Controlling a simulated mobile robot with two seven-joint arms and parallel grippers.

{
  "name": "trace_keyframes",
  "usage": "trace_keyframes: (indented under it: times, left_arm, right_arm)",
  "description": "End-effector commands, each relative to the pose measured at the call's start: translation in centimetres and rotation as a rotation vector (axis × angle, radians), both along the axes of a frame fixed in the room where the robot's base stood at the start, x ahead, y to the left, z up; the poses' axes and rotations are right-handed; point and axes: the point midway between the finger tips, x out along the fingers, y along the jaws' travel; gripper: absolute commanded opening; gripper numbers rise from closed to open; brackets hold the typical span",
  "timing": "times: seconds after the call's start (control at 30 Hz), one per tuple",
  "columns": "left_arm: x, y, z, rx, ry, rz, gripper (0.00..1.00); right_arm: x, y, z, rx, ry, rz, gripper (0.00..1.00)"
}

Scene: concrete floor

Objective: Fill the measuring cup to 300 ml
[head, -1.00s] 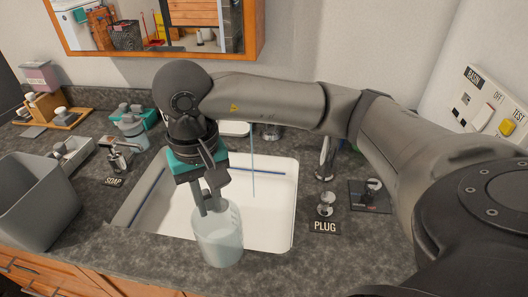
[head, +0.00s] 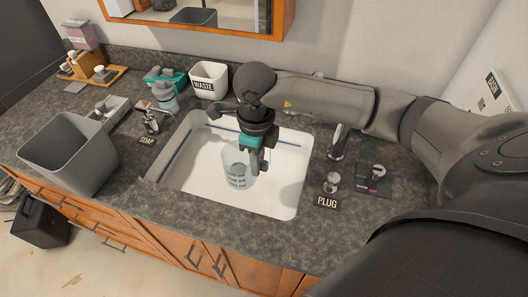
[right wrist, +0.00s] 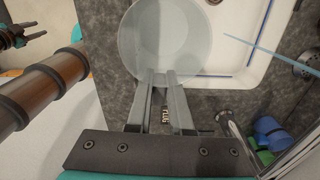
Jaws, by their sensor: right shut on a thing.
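The clear measuring cup (head: 236,178) is over the white sink basin (head: 200,180), with dark lettering on its side. My right gripper (head: 257,168) is shut on its near side. In the right wrist view the two fingers (right wrist: 165,88) meet the wall of the round cup (right wrist: 165,30), seen from above. A thin pale-blue water stream (right wrist: 262,50) runs beside the cup, apart from its rim. The water level in the cup cannot be read. A dark two-pronged shape with teal bits, likely my left gripper (right wrist: 34,34), is at the upper left there; its state is unclear.
The PLUG knob (head: 331,182) and a lever plate (head: 374,177) stand right of the basin. The counter in front of the basin is clear.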

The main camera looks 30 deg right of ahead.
Motion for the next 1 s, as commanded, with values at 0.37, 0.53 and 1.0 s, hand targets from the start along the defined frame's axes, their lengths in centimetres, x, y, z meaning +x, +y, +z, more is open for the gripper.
trace_keyframes:
  times: [0.37, 0.53, 1.0]
  left_arm:
    - [0.0, -0.2, 1.6, -0.002, -0.001, 0.0, 0.43]
    - [0.0, -0.3, 1.0, -0.004, 0.0, 0.001, 0.43]
    - [0.0, -0.4, -1.5, -0.005, 0.0, -0.001, 0.43]
  right_arm:
    - [-0.3, -1.6, -0.6, -0.001, -0.001, -0.384, 0.0]
    - [0.3, -2.3, -1.0, -0.002, -0.001, -0.393, 0.0]
    - [3.0, -5.7, -2.2, 0.0, -0.002, -0.391, 0.0]
